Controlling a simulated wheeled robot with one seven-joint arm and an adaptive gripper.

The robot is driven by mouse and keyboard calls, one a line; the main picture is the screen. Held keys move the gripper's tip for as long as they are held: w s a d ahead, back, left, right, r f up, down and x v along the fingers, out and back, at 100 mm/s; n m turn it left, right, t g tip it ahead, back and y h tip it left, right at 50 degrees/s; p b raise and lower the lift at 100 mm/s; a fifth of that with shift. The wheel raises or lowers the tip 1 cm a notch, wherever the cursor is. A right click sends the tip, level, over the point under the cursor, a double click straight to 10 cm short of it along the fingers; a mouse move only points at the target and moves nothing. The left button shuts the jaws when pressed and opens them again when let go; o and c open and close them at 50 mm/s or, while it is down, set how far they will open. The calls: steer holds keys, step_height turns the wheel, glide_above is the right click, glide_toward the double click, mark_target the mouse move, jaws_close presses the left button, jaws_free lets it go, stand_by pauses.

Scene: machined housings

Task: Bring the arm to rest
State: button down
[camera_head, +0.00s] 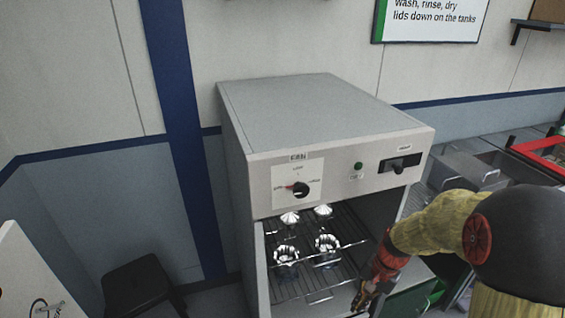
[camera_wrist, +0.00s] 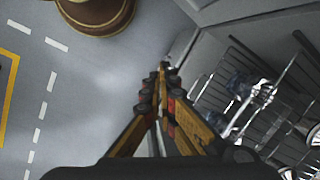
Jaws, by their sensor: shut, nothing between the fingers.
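My gripper (camera_head: 369,297) is at the end of my arm, low and just right of the open front of the grey machine (camera_head: 330,115). In the wrist view my gripper (camera_wrist: 163,72) has its fingers together with nothing between them. It points along the machine's front edge, with floor to its left and the rack to its right. It looks apart from the rack, though the exact gap is hard to judge.
Shiny metal housings (camera_head: 326,244) sit on a wire rack (camera_head: 305,284) in the machine. A dial (camera_head: 299,189) and a switch (camera_head: 400,163) are on its front panel. A black stool (camera_head: 140,285) stands at left. A counter with a red-edged tray (camera_head: 545,150) is at right.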

steer(key=s+a+r+n+t+h+b, duration=0.1)
steer(key=s+r+n+t+b, duration=0.1)
steer(key=s+r, duration=0.7)
steer(key=s+a+r+n+t+h+b, duration=0.1)
steer(key=s+r+n+t, duration=0.3)
steer(key=s+r, duration=0.5)
step_height(320, 180, up, 3)
steer(key=shift+a+f+n+h+b, duration=0.15)
steer(key=shift+a+n+h+b, duration=0.15)
steer(key=shift+a+n+b, duration=0.5)
steer(key=shift+s+d+p, duration=0.1)
steer(key=shift+d+p, duration=0.05)
steer(key=shift+p, duration=0.15)
